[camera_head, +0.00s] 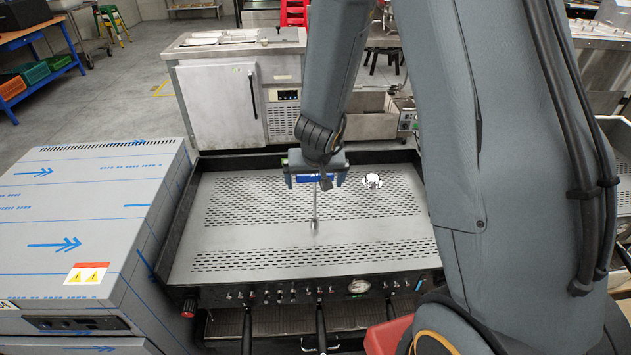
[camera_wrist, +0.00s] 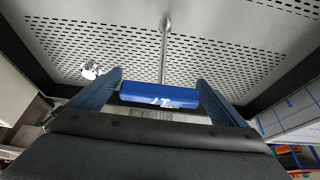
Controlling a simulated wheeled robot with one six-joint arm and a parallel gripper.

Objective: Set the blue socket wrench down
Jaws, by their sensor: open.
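The blue socket wrench (camera_wrist: 158,96) has a blue handle with a white mark and a thin metal shaft. In the wrist view the handle lies between my two fingers, with a gap beside each end. Its shaft (camera_head: 316,212) points toward the machine's front in the head view and seems to lie on the perforated metal top of the coffee machine (camera_head: 255,238). My gripper (camera_head: 314,183) is open around the handle, low over that top; it also shows in the wrist view (camera_wrist: 159,78). My wrist hides part of the handle in the head view.
A small shiny silver object (camera_head: 372,181) sits on the top, right of my gripper; it also shows in the wrist view (camera_wrist: 91,70). A dark raised rim edges the top. A film-wrapped steel appliance (camera_head: 80,215) stands at left. The top's front and left are clear.

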